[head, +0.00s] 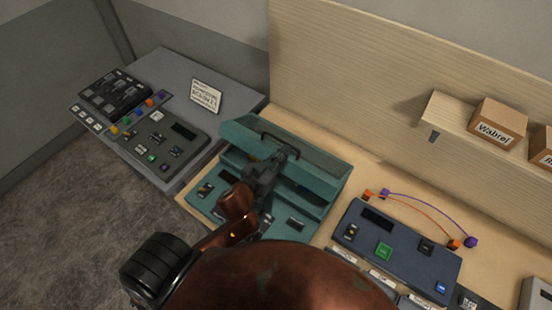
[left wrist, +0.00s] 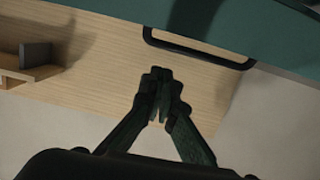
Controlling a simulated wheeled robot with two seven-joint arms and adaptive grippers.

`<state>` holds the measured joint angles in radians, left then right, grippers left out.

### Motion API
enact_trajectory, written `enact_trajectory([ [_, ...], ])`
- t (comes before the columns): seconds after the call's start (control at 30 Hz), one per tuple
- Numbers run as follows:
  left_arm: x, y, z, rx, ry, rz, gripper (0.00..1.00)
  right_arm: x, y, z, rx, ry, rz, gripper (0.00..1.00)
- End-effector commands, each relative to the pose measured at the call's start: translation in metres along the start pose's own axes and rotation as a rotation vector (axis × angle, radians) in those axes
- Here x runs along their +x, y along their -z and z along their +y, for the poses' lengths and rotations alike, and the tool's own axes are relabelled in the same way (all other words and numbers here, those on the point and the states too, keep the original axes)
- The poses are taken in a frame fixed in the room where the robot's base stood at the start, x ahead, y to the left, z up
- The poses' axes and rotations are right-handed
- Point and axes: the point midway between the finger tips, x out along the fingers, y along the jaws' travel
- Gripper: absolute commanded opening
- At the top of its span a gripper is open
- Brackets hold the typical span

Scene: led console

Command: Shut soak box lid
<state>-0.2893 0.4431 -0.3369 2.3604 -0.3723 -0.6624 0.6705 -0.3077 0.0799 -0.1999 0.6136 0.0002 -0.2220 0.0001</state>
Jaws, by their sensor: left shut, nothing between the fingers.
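The soak box is a teal box (head: 213,208) on the wooden bench, with controls on its panel inside. Its teal lid (head: 318,172) is raised at a tilt above the panel and carries a dark handle (head: 266,135). The lid also shows along the top edge of the left wrist view (left wrist: 275,22), with the handle (left wrist: 200,52) below it. My left gripper (head: 286,153) is shut and empty, in front of the lid close to the handle. In the left wrist view its closed fingertips (left wrist: 157,80) show below the handle, apart from it in the picture. I cannot tell whether they touch the lid.
A dark blue console (head: 400,248) with orange and purple cables stands right of the box. A grey console (head: 160,140) and a sign (head: 206,96) are to the left. A shelf (head: 450,112) with a labelled carton (head: 497,122) is on the back panel.

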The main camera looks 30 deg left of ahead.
Motion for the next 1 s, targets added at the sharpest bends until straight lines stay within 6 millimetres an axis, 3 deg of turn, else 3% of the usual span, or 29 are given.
enact_trajectory([
  [0.13,0.021,-0.001,0.0,0.0,0.001,-0.002,0.0,-0.006,0.017,0.001,-0.003,-0.001,0.023,0.0],
  [0.43,0.006,-0.035,-0.001,-0.002,0.003,-0.004,0.0,-0.006,0.02,0.001,-0.004,-0.001,0.025,0.0],
  [0.87,0.004,-0.039,-0.001,-0.001,0.002,-0.001,0.0,-0.006,0.011,0.001,-0.002,0.0,0.013,0.0],
  [1.0,0.006,-0.044,0.003,-0.001,-0.006,0.011,0.0,0.003,0.009,0.0,-0.002,0.0,0.012,0.0],
])
